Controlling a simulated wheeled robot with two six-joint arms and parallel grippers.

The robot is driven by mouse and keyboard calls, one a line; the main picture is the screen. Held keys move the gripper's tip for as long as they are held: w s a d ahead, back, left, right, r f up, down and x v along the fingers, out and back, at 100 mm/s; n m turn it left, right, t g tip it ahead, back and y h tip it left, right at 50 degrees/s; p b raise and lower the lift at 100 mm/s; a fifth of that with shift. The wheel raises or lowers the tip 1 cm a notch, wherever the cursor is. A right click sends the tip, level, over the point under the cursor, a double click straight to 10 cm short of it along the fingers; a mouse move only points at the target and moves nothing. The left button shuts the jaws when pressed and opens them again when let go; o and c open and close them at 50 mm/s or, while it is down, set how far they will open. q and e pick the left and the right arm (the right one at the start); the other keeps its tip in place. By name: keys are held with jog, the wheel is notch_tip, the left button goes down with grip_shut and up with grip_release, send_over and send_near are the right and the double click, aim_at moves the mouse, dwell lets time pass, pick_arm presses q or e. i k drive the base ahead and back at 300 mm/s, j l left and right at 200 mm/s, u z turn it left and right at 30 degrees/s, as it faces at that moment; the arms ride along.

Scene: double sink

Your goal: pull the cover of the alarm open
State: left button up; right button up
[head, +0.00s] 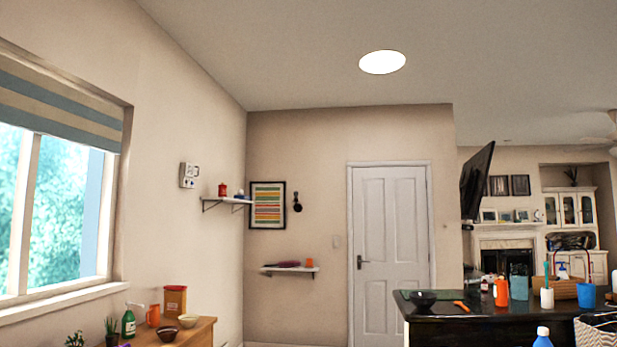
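A small white box (188,175), which looks like the alarm, is fixed high on the left wall between the window and a corner shelf. It is small and seen at an angle, so I cannot tell whether its cover is open or shut. Neither of my grippers shows in the head view, and nothing touches the box.
A wooden cabinet (190,334) with bowls, a green bottle and plants stands below the box. A wall shelf (228,200) juts out right of it. A dark counter (470,309) with several items is at right. A white door (391,255) is at the back.

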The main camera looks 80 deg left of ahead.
aim_at(190, 170)
jog(key=u, duration=3.45)
jog(key=i+l+z, duration=0.3)
jog(key=i, duration=0.65)
jog(key=i+z, duration=0.3)
jog(key=i, duration=2.4)
